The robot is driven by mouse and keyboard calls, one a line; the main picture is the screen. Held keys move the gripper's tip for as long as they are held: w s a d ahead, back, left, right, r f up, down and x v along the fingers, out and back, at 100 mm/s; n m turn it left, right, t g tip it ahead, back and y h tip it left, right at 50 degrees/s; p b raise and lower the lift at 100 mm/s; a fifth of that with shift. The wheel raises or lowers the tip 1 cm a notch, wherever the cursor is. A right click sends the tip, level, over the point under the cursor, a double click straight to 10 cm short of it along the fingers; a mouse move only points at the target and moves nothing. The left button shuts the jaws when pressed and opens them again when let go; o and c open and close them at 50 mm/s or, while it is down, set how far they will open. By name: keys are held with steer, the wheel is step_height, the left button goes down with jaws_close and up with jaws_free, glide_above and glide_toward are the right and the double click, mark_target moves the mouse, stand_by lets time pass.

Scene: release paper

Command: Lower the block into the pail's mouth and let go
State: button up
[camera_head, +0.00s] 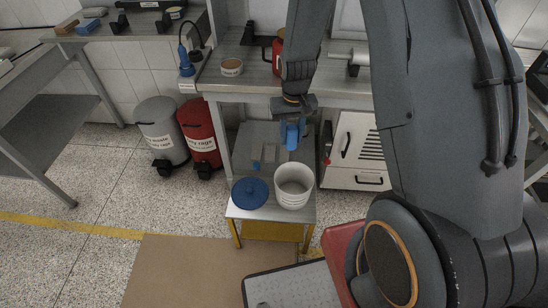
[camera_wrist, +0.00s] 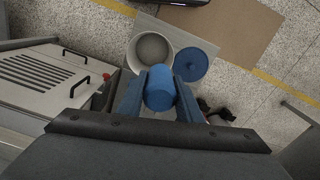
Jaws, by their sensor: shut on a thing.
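The block is a blue piece (camera_head: 292,134) hanging below my gripper (camera_head: 292,124), which is shut on it. In the wrist view the blue block (camera_wrist: 160,87) sits between the two fingers of my gripper (camera_wrist: 160,94). The white pail (camera_head: 293,201) stands upright and open on a small table, with its mouth empty. In the head view the block appears above and behind the pail. In the wrist view the pail (camera_wrist: 134,48) lies just beyond the block, which is apart from it.
A round blue lid (camera_head: 250,192) lies left of the pail on the small table (camera_head: 233,213). A workbench (camera_head: 262,84) stands behind. A white cabinet (camera_head: 352,150) is to the right, and grey and red bins (camera_head: 197,132) are to the left.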

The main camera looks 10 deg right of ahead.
steer(key=w+f+m+b, duration=0.3)
steer(key=f+m+b, duration=0.4)
steer(key=f+b, duration=0.5)
steer(key=shift+f+b, duration=0.2)
steer(key=shift+b, duration=0.6)
step_height(320, 180, down, 12)
steer(key=b, duration=0.7)
steer(key=shift+r+b, duration=0.15)
steer(key=shift+b, duration=0.25)
steer(key=shift+a, duration=0.1)
steer(key=o, duration=1.2)
